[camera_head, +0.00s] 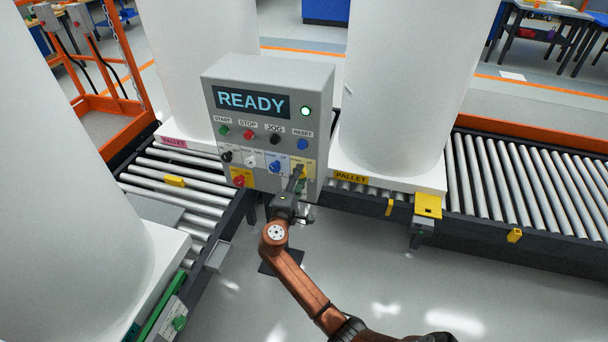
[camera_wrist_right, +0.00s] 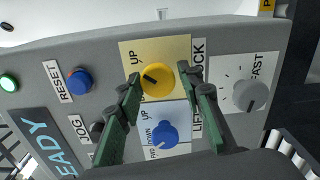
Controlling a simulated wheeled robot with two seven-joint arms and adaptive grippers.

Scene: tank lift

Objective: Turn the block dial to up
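The control box (camera_head: 265,85) stands among the rollers with its screen reading READY. In the right wrist view a yellow dial (camera_wrist_right: 158,81) sits on a yellow plate (camera_wrist_right: 174,49), beside a label ending in "CK" that is partly hidden. A dark mark on the dial points left and slightly up, between the visible UP and a covered label. My right gripper (camera_wrist_right: 165,84) is open, with its green-padded fingers on either side of the dial and a visible gap at the right. In the head view my right gripper (camera_head: 298,182) covers part of the plate. My left gripper is not in view.
A blue RESET button (camera_wrist_right: 80,82) is at the left. White tanks and roller conveyors (camera_head: 520,185) flank the box.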

